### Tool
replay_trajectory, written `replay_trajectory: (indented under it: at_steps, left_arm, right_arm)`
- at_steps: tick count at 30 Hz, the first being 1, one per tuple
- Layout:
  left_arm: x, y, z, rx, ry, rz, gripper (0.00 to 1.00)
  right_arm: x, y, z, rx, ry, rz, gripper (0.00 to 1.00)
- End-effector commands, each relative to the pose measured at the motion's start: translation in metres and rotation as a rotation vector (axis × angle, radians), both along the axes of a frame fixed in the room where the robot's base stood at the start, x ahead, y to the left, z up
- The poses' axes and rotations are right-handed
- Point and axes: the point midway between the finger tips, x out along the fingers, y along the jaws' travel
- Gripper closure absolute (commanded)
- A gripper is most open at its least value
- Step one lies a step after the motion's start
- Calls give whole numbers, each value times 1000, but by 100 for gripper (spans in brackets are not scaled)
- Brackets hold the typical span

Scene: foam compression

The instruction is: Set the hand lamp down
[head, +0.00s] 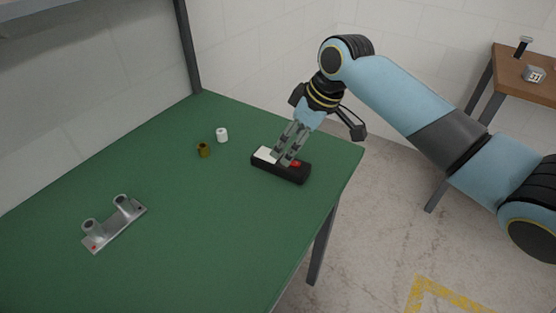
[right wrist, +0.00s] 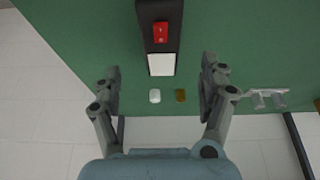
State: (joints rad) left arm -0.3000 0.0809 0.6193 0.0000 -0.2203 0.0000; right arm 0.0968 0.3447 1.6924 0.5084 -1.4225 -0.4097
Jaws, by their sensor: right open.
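The hand lamp is a black bar with a white panel and a red switch. It lies flat on the green table (head: 200,240) near its right edge in the head view (head: 280,174). In the right wrist view the lamp (right wrist: 160,35) shows at the top, its white end between the fingers with a gap on each side. My right gripper (head: 287,156) is open just above the lamp; its fingers also show spread in the right wrist view (right wrist: 160,82). I cannot tell the exact height between fingertips and lamp. My left gripper is in neither view.
A grey metal bracket with two posts (head: 114,224) lies further left. A brown table (head: 530,75) stands at the far right. The green table's middle is clear.

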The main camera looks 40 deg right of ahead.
Motion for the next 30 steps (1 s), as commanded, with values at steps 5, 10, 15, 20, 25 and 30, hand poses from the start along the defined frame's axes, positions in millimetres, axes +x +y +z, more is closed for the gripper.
replay_trajectory:
  at_steps: [5,10,15,20,25,30]
  left_arm:
    - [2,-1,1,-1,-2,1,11]
    - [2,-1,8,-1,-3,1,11]
    - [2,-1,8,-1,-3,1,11]
    - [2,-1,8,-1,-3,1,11]
    - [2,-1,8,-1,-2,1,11]
    - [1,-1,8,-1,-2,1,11]
  right_arm:
    - [5,3,-14,1,0,0,23]
    - [14,10,-35,3,1,0,23]
    - [21,13,-56,0,0,1,23]
    - [23,14,-60,-1,-3,1,23]
    - [23,13,-60,-1,-3,2,30]
    - [22,13,-60,-1,-3,1,52]
